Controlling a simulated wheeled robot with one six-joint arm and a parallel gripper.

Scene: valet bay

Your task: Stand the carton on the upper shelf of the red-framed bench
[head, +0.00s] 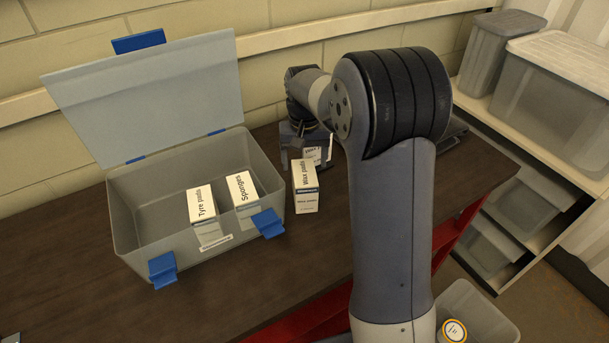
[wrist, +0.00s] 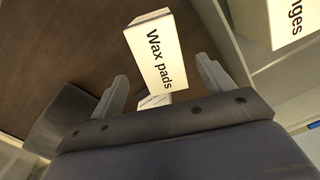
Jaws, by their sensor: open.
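A white carton labelled "Wax pads" (head: 305,188) stands upright on the dark brown top of the red-framed bench (head: 310,255), just right of the open grey box. The carton also shows large in the wrist view (wrist: 157,52), beyond and between my fingertips. My gripper (head: 306,160) is open and points down just behind the carton. In the wrist view its two fingers (wrist: 162,80) are apart with nothing clamped. Another white labelled carton (head: 318,152) shows partly behind the "Wax pads" carton, near my fingers. My arm hides part of the bench.
The grey box (head: 140,208), lid raised, holds "Tyre pads" (head: 202,205) and "Sponges" (head: 242,188) cartons. A wall rail (head: 290,38) runs behind. Grey tubs (head: 560,75) stand on shelving at right. A bin with a round-lidded container (head: 453,331) is low at front right.

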